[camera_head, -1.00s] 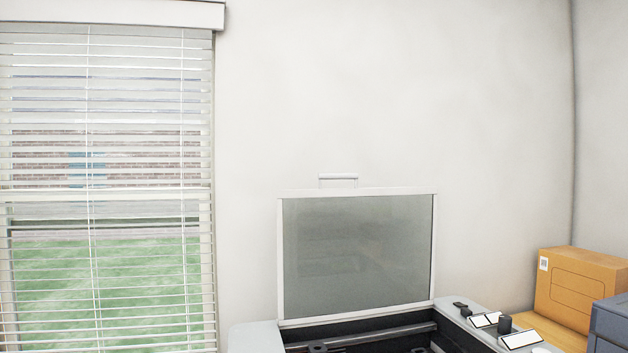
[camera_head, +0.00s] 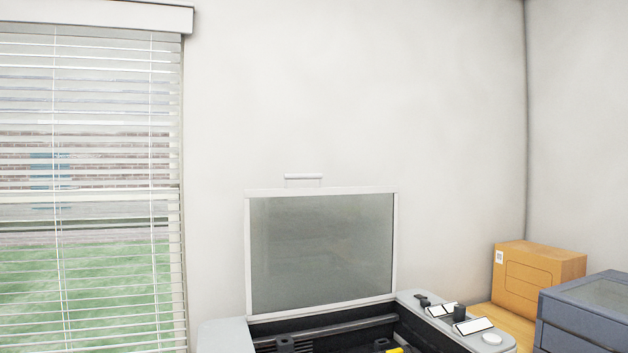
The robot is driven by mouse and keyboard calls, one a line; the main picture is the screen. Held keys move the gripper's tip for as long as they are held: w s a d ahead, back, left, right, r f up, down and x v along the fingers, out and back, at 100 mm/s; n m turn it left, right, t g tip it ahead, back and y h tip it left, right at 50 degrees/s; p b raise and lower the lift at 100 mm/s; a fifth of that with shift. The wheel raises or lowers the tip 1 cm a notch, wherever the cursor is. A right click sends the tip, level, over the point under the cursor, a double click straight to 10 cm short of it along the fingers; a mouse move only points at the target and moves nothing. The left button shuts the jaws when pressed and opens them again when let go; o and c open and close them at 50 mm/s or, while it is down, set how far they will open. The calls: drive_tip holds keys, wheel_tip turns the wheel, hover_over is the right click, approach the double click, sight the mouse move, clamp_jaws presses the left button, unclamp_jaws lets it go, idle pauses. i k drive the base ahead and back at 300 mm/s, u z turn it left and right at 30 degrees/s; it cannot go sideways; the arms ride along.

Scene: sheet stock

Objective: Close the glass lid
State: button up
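The glass lid (camera_head: 322,252) stands open and upright at the back of a grey machine (camera_head: 226,337), close to the wall. It is a greyish pane in a white frame. A white bar handle (camera_head: 303,177) sticks up from its top edge. Below the lid, the dark inside of the machine is open to view, with a rail across it and a small yellow part (camera_head: 395,350) at the bottom edge of the picture. My gripper is not in view.
The machine's right rim carries a black knob (camera_head: 460,312), small tilted panels and a white round button (camera_head: 491,339). Farther right are an orange cardboard box (camera_head: 540,281) on a wooden surface and a blue-grey drawer unit (camera_head: 585,316). A window with blinds (camera_head: 90,190) is at left.

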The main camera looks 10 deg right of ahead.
sight(320, 191)
drive_tip(key=z, duration=0.15)
drive_tip(key=i, duration=1)
drive_tip(key=z, duration=0.05)
